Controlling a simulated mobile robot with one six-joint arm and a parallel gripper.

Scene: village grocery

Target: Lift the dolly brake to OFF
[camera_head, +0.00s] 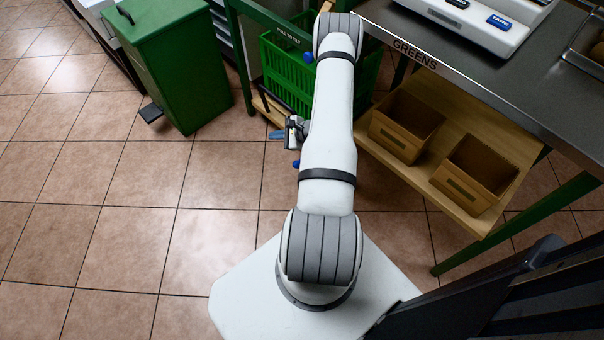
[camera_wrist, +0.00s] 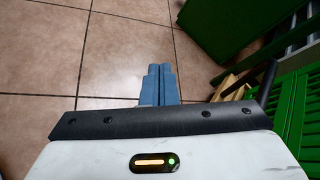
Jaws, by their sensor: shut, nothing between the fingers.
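My gripper (camera_head: 276,135) is low over the floor, left of my forearm and in front of the green crate (camera_head: 287,72). In the wrist view its two blue fingers (camera_wrist: 159,71) are side by side, shut and empty, over bare tile. The crate stands on a pale wooden dolly (camera_head: 266,108), mostly hidden by the crate and my arm. In the wrist view the dolly's wood (camera_wrist: 231,87) shows right of the fingers. A slim dark lever (camera_wrist: 267,80) slants up beside the green slats, apart from the fingers; I cannot tell its OFF or ON position.
A green bin (camera_head: 178,65) with a dark pedal stands at the upper left. A steel counter marked GREENS (camera_head: 470,62) and a wooden shelf with cardboard boxes (camera_head: 407,124) are at the right. The tiled floor (camera_head: 110,215) at the left is clear.

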